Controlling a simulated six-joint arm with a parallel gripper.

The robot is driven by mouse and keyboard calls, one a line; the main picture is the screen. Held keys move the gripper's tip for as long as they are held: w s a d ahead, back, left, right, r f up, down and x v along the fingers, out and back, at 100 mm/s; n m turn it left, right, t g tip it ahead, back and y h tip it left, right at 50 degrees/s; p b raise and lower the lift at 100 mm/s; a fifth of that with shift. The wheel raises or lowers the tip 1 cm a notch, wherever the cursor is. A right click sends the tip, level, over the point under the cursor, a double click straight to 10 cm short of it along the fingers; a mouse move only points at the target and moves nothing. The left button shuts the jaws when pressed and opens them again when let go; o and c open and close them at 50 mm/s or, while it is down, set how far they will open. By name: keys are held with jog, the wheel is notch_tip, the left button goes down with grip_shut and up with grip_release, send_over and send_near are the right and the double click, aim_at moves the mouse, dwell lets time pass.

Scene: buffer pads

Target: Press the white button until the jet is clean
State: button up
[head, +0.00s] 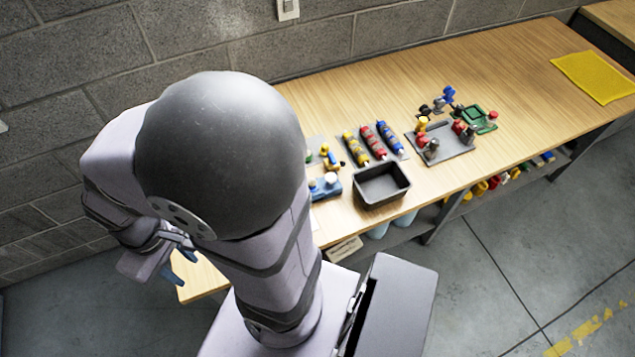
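I cannot make out a white button or a jet for certain. A small blue device (326,187) with pale parts on top stands on the wooden table (520,70), partly hidden behind my arm. A small yellow and blue fitting (330,158) stands just behind it. My gripper (181,266) is at the lower left, well away from these things, beside the near left end of the table. Its two blue fingers show apart, with nothing seen between them. My arm hides the left part of the table.
A black open bin (381,185) stands near the front edge. Yellow, red and blue rows of parts (372,142) lie behind it. A grey plate with fittings (443,142) and a green tray (476,119) are to the right. A yellow mat (597,77) lies far right; bare table lies between.

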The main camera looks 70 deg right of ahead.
jog(key=shift+d, duration=0.1)
grip_shut()
jog(key=s+d+f+m+b, duration=0.3)
jog(key=s+d+f+m, duration=0.15)
jog(key=d, duration=0.65)
jog(key=s+d+f+m+b, duration=0.35)
jog(key=d+m, duration=0.25)
jog(key=d, duration=0.4)
jog(key=s+d+f+m+b, duration=0.2)
jog(key=s+d+f+m, duration=0.25)
jog(key=d, duration=0.65)
jog(key=s+d+r+m, duration=0.2)
jog(key=d+r+m, duration=0.7)
jog(key=d+m, duration=0.2)
jog(key=shift+s+d+m, duration=0.25)
jog(key=shift+s+m, duration=0.15)
jog(key=shift+m, duration=0.1)
